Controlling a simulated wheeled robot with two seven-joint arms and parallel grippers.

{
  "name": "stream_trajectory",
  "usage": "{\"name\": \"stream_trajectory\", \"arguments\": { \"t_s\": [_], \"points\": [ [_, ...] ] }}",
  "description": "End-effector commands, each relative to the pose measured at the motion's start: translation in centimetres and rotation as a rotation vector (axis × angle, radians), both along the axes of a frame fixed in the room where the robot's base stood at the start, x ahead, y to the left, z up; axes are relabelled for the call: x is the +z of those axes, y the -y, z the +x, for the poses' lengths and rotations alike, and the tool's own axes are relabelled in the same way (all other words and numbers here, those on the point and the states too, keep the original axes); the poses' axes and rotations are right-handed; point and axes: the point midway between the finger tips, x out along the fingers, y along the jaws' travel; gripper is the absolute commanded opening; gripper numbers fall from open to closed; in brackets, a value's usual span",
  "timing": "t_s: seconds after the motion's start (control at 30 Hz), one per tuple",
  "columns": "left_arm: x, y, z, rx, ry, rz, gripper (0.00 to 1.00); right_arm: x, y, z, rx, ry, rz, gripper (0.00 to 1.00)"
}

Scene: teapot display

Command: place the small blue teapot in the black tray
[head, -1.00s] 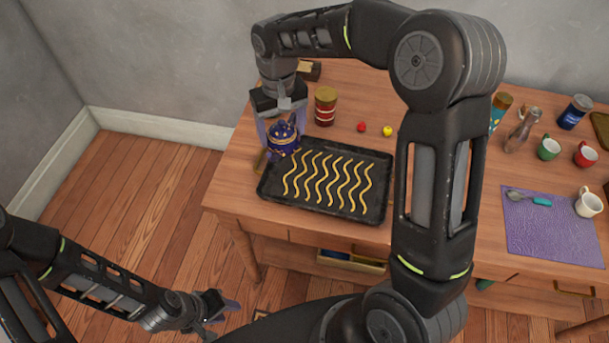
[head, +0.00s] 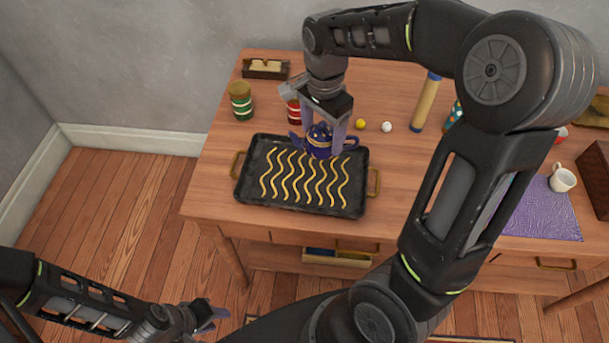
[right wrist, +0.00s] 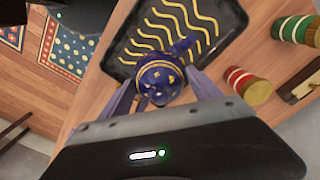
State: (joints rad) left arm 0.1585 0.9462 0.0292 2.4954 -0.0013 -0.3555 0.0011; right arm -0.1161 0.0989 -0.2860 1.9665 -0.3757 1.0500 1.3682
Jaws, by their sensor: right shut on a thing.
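The small blue teapot (head: 319,142), dark blue with gold marks, is between the fingers of my right gripper (head: 320,138), which is shut on it. In the head view it overlaps the back edge of the black tray (head: 249,190), right of the middle. The tray has yellow wavy lines and a brass handle at each end. In the right wrist view the teapot (right wrist: 160,78) covers part of the tray's edge (right wrist: 232,28); any gap beneath it cannot be told. My left gripper (head: 214,316) is low at the bottom left, away from the table, apparently open and empty.
A green striped jar (head: 241,100) and a partly hidden red jar (head: 293,111) stand behind the tray. A yellow ball (head: 360,124) and a white ball (head: 387,127) lie to the right.

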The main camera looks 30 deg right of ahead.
Motion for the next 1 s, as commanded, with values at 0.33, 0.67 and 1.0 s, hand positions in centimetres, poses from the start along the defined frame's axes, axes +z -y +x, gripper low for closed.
{"name": "stream_trajectory", "arguments": {
  "t_s": [0.33, 0.67, 1.0],
  "points": [
    [0.0, 0.0, 0.0, 0.0, 0.0, 0.0, 0.36, 0.0, 0.7, -1.0, -0.134, 0.001, 0.007, 0.22],
    [0.0, 0.0, 0.0, 0.0, 0.0, 0.0, 0.36, -2.8, 0.7, -1.1, -0.13, -0.003, 0.007, 0.22],
    [0.1, 0.0, 0.0, 0.0, 0.0, 0.0, 0.36, -6.3, 0.7, -1.0, -0.13, 0.001, 0.007, 0.22]
  ]
}}
